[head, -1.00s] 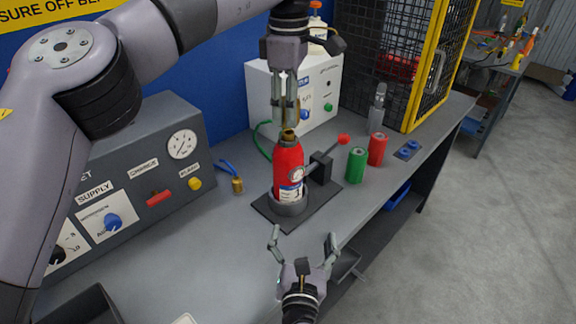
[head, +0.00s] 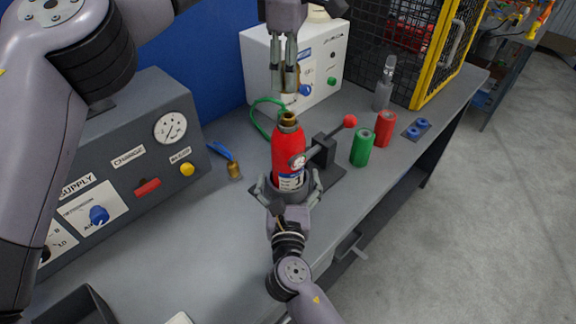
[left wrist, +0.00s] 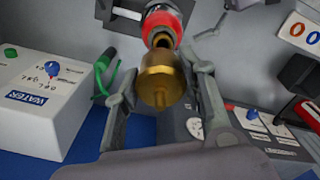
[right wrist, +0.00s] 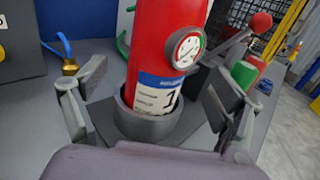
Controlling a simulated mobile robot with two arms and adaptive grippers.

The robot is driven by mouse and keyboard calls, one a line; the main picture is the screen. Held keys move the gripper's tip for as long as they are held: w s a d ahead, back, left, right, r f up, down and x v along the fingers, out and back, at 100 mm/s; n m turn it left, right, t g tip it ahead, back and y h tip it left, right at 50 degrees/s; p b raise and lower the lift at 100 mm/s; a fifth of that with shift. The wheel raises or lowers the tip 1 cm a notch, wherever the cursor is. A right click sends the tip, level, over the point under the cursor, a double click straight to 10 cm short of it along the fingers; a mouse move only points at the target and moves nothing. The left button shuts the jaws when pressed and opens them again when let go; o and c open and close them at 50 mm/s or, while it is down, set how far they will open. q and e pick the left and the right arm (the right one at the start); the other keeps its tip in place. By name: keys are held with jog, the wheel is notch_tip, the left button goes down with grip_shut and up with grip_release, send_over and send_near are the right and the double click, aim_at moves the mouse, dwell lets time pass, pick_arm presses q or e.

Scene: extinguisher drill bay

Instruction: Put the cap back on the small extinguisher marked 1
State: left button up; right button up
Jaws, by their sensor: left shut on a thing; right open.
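The small red extinguisher marked 1 (head: 288,150) stands upright in a dark round holder (right wrist: 150,125), with its brass neck (head: 288,119) bare on top. My left gripper (head: 291,85) is shut on the brass cap (left wrist: 163,80) and holds it above the neck, apart from it. In the left wrist view the extinguisher (left wrist: 165,22) shows beyond the cap. My right gripper (head: 289,183) is open, its fingers on either side of the extinguisher's lower part and holder. In the right wrist view the label and gauge lie between these fingers, with gaps on both sides.
A black clamp with a red-knobbed lever (head: 349,122) stands right beside the extinguisher. Green (head: 362,147) and red (head: 385,128) cylinders stand to its right. A blue hose with brass end (head: 233,168) lies left. Grey (head: 120,165) and white (head: 262,72) panels stand behind.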

aim_at(288, 159)
pick_arm(q)
jog(key=shift+s+r, duration=0.1)
jog(key=shift+s, duration=0.05)
pick_arm(e)
jog(key=w, duration=0.6)
jog(key=shift+w+r, duration=0.1)
jog(key=shift+w, duration=0.3)
pick_arm(q)
jog(key=shift+s+r, duration=0.1)
jog(key=shift+s, duration=0.05)
pick_arm(e)
jog(key=shift+s+r, duration=0.1)
jog(key=shift+c, duration=0.2)
jog(key=c, duration=1.7)
pick_arm(q)
jog(key=shift+f, duration=2.5)
pick_arm(e)
jog(key=shift+c, duration=0.3)
